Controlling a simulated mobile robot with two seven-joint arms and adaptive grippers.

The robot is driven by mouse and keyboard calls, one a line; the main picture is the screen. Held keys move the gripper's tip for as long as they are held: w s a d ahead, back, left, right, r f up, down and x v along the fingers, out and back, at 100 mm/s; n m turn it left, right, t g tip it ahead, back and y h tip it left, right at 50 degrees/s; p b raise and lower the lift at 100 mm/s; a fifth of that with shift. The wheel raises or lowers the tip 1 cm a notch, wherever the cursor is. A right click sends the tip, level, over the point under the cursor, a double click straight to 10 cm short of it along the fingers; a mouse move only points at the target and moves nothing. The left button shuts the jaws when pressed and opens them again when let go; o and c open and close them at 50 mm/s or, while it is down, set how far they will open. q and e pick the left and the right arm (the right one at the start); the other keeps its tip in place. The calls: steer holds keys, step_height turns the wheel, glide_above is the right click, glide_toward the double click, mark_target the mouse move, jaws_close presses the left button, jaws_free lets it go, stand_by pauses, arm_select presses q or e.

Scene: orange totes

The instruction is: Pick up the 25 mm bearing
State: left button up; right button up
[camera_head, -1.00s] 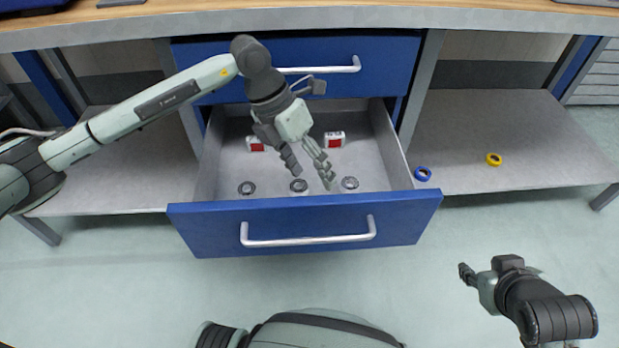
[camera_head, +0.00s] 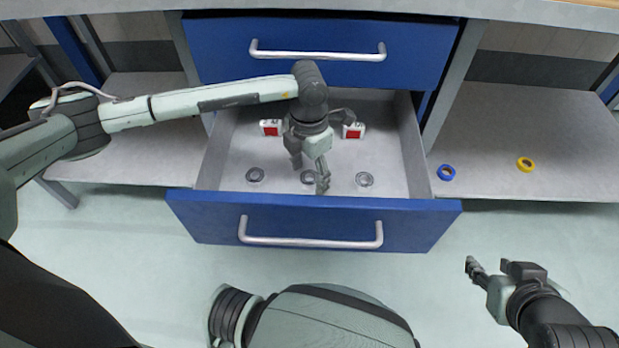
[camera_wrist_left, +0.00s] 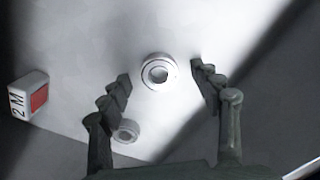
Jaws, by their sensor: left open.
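Three grey ring-shaped bearings lie in a row on the drawer floor: a left one (camera_head: 255,175), a middle one (camera_head: 307,177) and a right one (camera_head: 364,179). I cannot tell which is the 25 mm one. My left gripper (camera_head: 308,178) is open and points down at the middle bearing, partly covering it. In the left wrist view one bearing (camera_wrist_left: 158,72) shows between the spread fingertips, with nothing gripped. Another bearing (camera_wrist_left: 127,131) shows beside the left finger. My right gripper (camera_head: 488,270) is outside the drawer at the lower right; its finger opening is unclear.
The open blue drawer (camera_head: 315,222) has raised side walls and a front handle. Two red-and-white boxes (camera_head: 271,128) (camera_head: 353,131) stand behind the bearings. A blue ring (camera_head: 446,173) and a yellow ring (camera_head: 525,164) lie on the right shelf. The closed upper drawer (camera_head: 320,50) is behind.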

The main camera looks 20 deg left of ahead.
arm_select(q)
steer(key=shift+f, duration=0.1)
steer(key=c, duration=1.3)
